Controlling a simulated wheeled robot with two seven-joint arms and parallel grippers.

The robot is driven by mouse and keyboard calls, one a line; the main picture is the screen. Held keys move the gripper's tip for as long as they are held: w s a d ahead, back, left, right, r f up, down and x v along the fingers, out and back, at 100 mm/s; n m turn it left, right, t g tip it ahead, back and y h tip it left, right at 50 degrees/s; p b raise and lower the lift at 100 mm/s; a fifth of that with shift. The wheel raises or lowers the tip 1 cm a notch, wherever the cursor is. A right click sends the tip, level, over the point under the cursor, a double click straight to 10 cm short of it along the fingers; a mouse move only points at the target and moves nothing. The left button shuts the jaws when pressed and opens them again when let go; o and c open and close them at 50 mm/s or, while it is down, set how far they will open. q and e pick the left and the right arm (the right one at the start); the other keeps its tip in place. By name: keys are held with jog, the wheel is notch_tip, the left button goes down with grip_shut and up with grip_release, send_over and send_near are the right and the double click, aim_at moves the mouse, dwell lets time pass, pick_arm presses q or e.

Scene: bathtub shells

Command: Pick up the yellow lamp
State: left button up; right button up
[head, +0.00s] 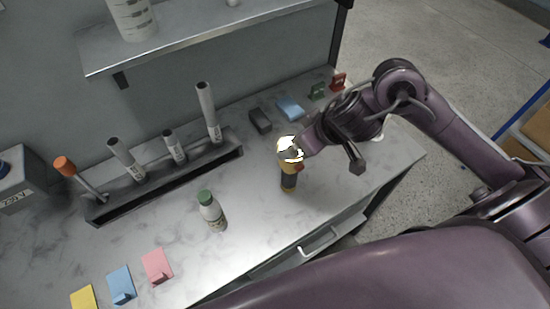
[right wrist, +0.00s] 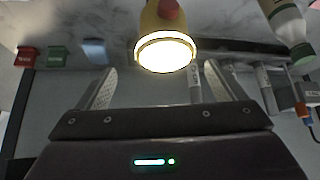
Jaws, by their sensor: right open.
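My left gripper is not in view.
A green-capped bottle (head: 211,211) stands left of the lamp. A dark rack (head: 165,182) with several tubes and an orange-handled tool is behind. A black box (head: 260,121) and a blue item (head: 290,108) lie farther back. Coloured pads lie at the front left.

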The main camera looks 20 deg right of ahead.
aim_at(290, 169)
jog(key=shift+w+a+f, duration=0.1)
jog(key=shift+w+f, duration=0.1)
jog(key=shift+f, duration=0.5)
jog(key=f, duration=0.2)
jog(key=shift+w+a+f+b, duration=0.2)
jog(key=shift+a+f+b, duration=0.15)
jog(key=shift+b, duration=0.05)
jog(key=x, duration=0.2)
jog(key=shift+w+a+f, duration=0.15)
jog(key=shift+a+f, duration=0.05)
jog(key=shift+w+f, duration=0.25)
jog(key=shift+c, duration=1.4)
jog(key=c, duration=0.7)
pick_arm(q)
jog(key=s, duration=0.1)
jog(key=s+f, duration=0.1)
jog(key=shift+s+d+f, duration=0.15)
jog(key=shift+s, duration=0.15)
pick_arm(e)
jog(key=c, duration=0.5)
